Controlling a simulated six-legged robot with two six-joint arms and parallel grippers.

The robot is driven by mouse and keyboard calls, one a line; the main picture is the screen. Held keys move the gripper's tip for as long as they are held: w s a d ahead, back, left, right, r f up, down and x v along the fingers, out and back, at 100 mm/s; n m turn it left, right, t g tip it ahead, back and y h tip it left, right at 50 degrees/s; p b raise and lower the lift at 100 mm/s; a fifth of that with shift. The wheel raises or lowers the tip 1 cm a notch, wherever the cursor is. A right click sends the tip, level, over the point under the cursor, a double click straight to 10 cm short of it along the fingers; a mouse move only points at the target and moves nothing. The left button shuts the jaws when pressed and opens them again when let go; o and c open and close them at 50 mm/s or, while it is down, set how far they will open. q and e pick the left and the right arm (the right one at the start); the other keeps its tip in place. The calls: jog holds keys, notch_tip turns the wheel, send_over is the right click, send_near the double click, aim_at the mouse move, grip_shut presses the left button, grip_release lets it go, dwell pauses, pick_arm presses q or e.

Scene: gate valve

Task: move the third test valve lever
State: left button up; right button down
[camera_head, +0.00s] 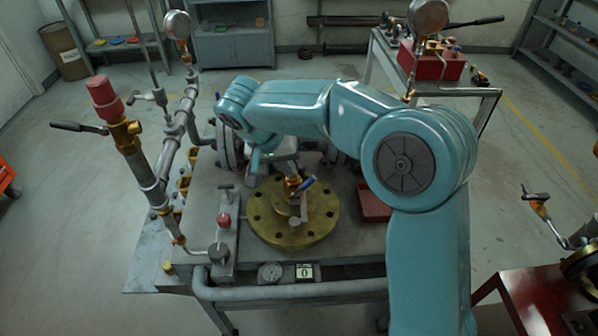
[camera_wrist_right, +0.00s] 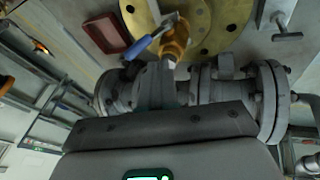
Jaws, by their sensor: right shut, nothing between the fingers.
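A blue-handled lever (camera_head: 308,184) sits on a small brass valve (camera_head: 292,187) above the round brass flange (camera_head: 262,228). In the right wrist view the blue lever (camera_wrist_right: 140,46) and brass valve (camera_wrist_right: 176,42) show near the top. I cannot tell which is the third test valve lever. My right gripper (camera_head: 264,156) is shut and empty, behind the blue lever and partly hidden by my arm; its fingertips are unclear. My left gripper is out of view.
Grey flanged pipework (camera_wrist_right: 190,85) lies close ahead of my right gripper. Upright pipes with a gauge (camera_head: 177,25) stand at the left of the bench. A red tray (camera_head: 374,204) lies right of the flange. A side table (camera_head: 440,86) holds a red box (camera_head: 432,64).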

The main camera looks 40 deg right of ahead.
aim_at(306, 184)
jog(key=shift+s+d+f, duration=0.95)
jog(key=shift+d+f, duration=0.15)
jog(key=shift+f, duration=0.1)
jog(key=shift+f, duration=0.15)
jog(key=shift+s+d+f+y+b, duration=0.4)
jog(key=shift+d+y+b, duration=0.15)
jog(key=shift+b, duration=0.5)
jog(key=shift+r+t, duration=0.15)
jog(key=shift+t, duration=0.15)
jog(key=shift+w, duration=0.1)
jog(key=shift+a+r, duration=0.1)
jog(key=shift+a, duration=0.05)
